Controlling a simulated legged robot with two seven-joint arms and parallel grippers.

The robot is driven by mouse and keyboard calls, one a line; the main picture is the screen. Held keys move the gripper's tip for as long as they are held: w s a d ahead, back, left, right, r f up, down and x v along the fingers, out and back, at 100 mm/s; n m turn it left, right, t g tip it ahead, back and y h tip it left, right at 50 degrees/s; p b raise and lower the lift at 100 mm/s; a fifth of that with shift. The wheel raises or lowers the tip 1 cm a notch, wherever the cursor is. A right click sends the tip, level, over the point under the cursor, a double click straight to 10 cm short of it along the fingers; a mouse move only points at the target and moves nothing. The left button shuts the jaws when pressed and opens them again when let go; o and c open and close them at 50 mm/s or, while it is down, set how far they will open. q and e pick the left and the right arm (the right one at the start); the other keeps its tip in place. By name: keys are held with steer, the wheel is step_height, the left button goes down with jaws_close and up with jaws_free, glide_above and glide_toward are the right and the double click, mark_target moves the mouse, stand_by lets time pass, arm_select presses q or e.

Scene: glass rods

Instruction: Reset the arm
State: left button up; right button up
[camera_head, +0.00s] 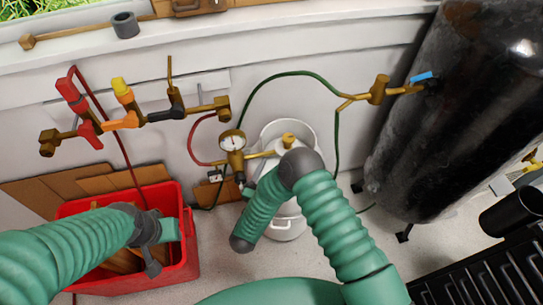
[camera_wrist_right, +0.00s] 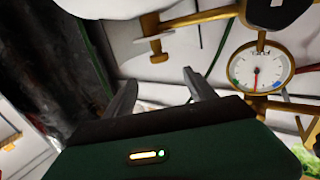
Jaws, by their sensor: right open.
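My right gripper (camera_wrist_right: 158,78) is open in the right wrist view, its two grey fingers apart with nothing between them. A round white-faced gauge (camera_wrist_right: 262,66) with a brass rim is close beside it on the right. The right gripper's fingers cannot be made out there. My left arm reaches in from the left, its end over the red crate (camera_head: 185,265). I cannot make out the left gripper's fingers.
A valve manifold (camera_head: 140,118) with red, yellow and orange parts is at the upper left. A large black tank (camera_head: 440,110) stands at the right. A green hose (camera_head: 290,73) arcs between gauge and tank valve (camera_head: 378,90). A black slatted tray (camera_head: 490,275) is at lower right.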

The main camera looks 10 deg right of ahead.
steer(key=w+a+r+n+g+y+p, duration=0.1)
steer(key=w+r+n+g+y+p, duration=0.15)
steer(key=r+y, duration=0.3)
steer(key=w+a+r+n+g+y+p, duration=0.1)
steer(key=w+a+r+n+y+p, duration=0.1)
steer(key=r+n+y+p, duration=0.25)
steer(key=s+d+r+g+p, duration=0.1)
steer(key=s+d+r+g, duration=0.1)
steer(key=s, duration=0.5)
steer(key=s+d+r+g+p, duration=0.1)
steer(key=s+d+r+g, duration=0.2)
steer(key=s, duration=0.5)
steer(key=s+d+r+g+p, duration=0.1)
steer(key=s+d+r+g, duration=0.2)
steer(key=s+d, duration=0.3)
steer(key=shift+s+d+r+g, duration=0.2)
steer(key=shift+s+g, duration=0.25)
steer(key=shift+s, duration=0.75)
steer(key=shift+r, duration=0.1)
